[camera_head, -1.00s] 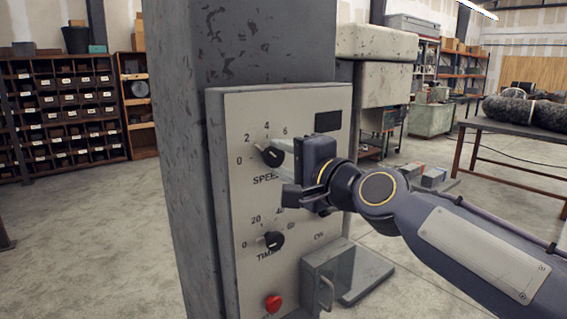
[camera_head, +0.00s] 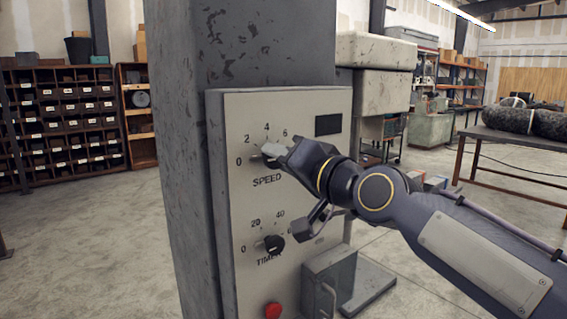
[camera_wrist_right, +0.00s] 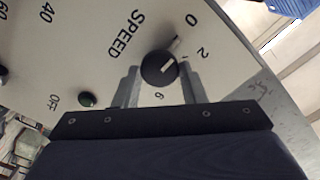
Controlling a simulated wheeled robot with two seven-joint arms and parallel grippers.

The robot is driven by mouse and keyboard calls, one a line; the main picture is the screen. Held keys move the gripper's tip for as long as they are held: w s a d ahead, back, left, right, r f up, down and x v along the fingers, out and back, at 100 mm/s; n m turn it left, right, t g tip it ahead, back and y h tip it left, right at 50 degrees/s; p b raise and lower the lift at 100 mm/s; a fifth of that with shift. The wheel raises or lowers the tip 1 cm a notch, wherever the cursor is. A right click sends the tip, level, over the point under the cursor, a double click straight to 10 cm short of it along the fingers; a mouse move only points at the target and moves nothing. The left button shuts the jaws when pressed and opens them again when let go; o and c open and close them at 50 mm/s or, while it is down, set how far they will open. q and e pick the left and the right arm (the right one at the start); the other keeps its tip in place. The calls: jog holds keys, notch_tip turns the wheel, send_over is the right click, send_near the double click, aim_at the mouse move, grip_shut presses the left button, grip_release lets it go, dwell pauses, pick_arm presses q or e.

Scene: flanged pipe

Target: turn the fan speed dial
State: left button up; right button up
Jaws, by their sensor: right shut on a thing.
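The speed dial is a round black knob (camera_wrist_right: 159,69) with a white mark, on the pale control panel (camera_head: 245,215) under the numbers 0, 2, 4 and 6. My right gripper (camera_head: 272,150) is at the dial and hides most of it in the head view. In the wrist view the two grey fingers of the right gripper (camera_wrist_right: 162,84) stand on either side of the knob, shut on it. The white mark points toward the side of the 0 and 2. My left gripper is not in view.
Below is a black timer dial (camera_head: 275,243), with a red button (camera_head: 272,311) at the panel's bottom. A grey box with a handle (camera_head: 328,280) juts out at lower right. The floor left of the machine is clear.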

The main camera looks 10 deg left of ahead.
jog(key=shift+f, duration=0.15)
dwell(0.3)
jog(key=o, duration=1)
jog(key=b+v, duration=0.2)
jog(key=v, duration=0.5)
jog(key=shift+s+d+b, duration=0.25)
jog(key=shift+d+b, duration=0.1)
jog(key=shift+b, duration=0.05)
